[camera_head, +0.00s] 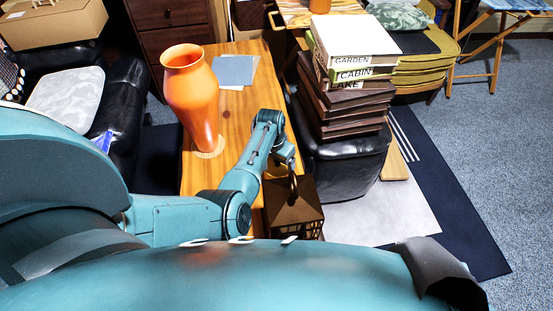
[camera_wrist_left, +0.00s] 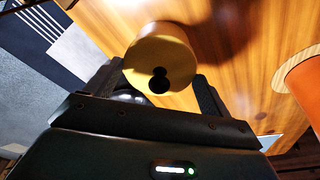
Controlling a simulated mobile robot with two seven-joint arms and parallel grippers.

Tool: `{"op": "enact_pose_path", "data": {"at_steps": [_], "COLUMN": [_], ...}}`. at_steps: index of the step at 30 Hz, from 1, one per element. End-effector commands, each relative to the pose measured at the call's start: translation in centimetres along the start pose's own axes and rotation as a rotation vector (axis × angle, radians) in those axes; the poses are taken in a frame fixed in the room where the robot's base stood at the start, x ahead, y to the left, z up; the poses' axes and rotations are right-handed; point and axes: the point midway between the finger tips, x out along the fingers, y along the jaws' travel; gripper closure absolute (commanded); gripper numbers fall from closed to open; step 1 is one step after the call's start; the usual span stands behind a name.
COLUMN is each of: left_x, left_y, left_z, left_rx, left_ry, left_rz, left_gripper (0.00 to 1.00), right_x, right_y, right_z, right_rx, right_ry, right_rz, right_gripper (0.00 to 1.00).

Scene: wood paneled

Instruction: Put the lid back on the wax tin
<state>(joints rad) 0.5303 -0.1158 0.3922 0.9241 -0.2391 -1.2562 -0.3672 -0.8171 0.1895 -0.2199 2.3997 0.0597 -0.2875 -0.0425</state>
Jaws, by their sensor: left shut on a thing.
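My left gripper (camera_head: 284,152) is over the right edge of the wooden table, and it also shows in the left wrist view (camera_wrist_left: 160,85). It is shut on a round, gold-coloured metal thing, which looks like the lid (camera_wrist_left: 165,50). Its face towards the camera has a dark keyhole-shaped mark or reflection. A shadow falls on the wood beside it. I cannot tell whether the tin is hidden behind it; no separate wax tin can be made out. In the head view the held thing is too small to tell. My right gripper is not in view.
An orange vase (camera_head: 190,95) stands on the table (camera_head: 255,65), left of my arm, with blue-grey sheets (camera_head: 234,70) behind it. A brown lantern (camera_head: 293,210) is close in front of the gripper. Stacked books (camera_head: 340,100) rise on a black seat to the right.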

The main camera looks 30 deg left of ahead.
Motion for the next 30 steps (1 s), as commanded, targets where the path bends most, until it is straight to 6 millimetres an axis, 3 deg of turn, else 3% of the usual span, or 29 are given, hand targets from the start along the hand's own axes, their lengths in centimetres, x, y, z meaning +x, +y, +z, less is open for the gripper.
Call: {"op": "enact_pose_path", "data": {"at_steps": [11,12,18,30], "left_x": [0.00,0.00,0.00,0.01], "left_y": [-0.03,-0.03,-0.04,-0.03], "left_z": [-0.02,-0.02,-0.02,0.00], "left_rx": [0.000,0.000,0.000,0.000], "left_ry": [0.001,0.001,0.001,0.000], "left_rz": [-0.001,-0.001,-0.001,-0.001], "left_gripper": [0.39,0.17,0.01,0.00], "right_x": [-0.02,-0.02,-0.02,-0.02], "right_y": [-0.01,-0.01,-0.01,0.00], "right_z": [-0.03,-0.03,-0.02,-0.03], "right_rx": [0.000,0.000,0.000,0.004], "right_ry": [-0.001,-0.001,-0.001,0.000], "right_rz": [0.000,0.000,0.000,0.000], "right_gripper": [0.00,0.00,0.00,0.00]}}
